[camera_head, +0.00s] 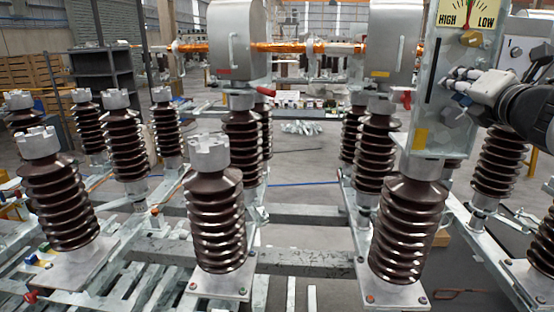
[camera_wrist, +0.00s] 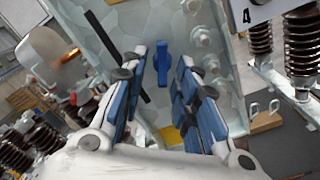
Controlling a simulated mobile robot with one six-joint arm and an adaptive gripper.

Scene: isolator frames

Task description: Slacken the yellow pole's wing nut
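A blue wing nut (camera_wrist: 162,62) stands out from a pale metal plate (camera_wrist: 110,35) in the wrist view. A yellow patch (camera_wrist: 171,136) is on the same plate, lower down. My gripper (camera_wrist: 166,66) is open, with its blue-padded fingers on either side of the wing nut in the picture. I cannot tell whether the fingertips touch it. In the head view my gripper (camera_head: 456,82) is at the face of the upright plate (camera_head: 438,120), which has a yellow patch (camera_head: 420,138). I cannot make out the wing nut there. No part is clearly readable as a yellow pole.
A HIGH/LOW dial (camera_head: 470,15) sits above my gripper. Bolts (camera_wrist: 200,37) stand out on the plate, right of the fingers. A dark slot (camera_wrist: 108,45) is on its left. Brown ribbed insulators (camera_head: 408,225) stand on the steel frame below. A grey housing (camera_head: 392,45) is left of the plate.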

